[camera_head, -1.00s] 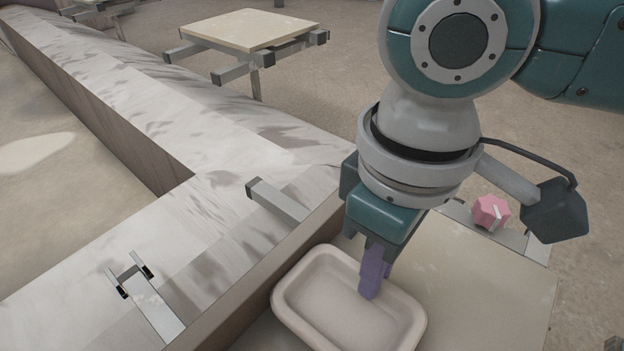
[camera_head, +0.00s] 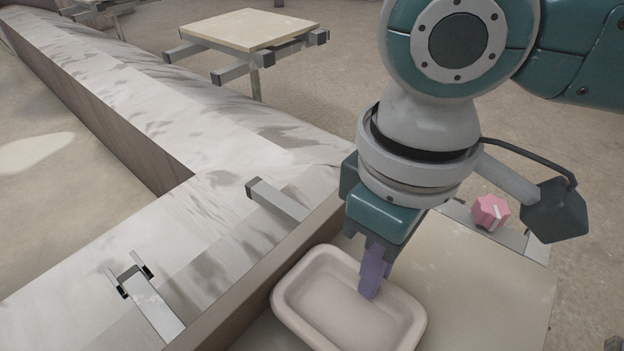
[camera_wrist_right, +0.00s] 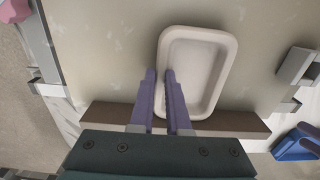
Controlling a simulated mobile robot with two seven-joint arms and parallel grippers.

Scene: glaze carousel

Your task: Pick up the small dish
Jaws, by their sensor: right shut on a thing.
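The small dish (camera_head: 300,285) is a pale, shallow, rounded rectangle on a cream board (camera_head: 490,290) at the bottom of the head view. In the right wrist view the gripper (camera_wrist_right: 160,76) has one finger outside the dish's wall and one inside, shut on the rim. The dish looks level; whether it touches the board is unclear. My left gripper is not in view.
A pink knob (camera_head: 491,212) stands at the board's far edge. A wooden-sided ledge (camera_head: 215,215) runs along the left, with a grey bar (camera_head: 278,200) and a black-tipped bracket (camera_head: 150,300) on it. Another board (camera_head: 250,29) stands farther off. A blue object (camera_wrist_right: 297,147) shows at right in the wrist view.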

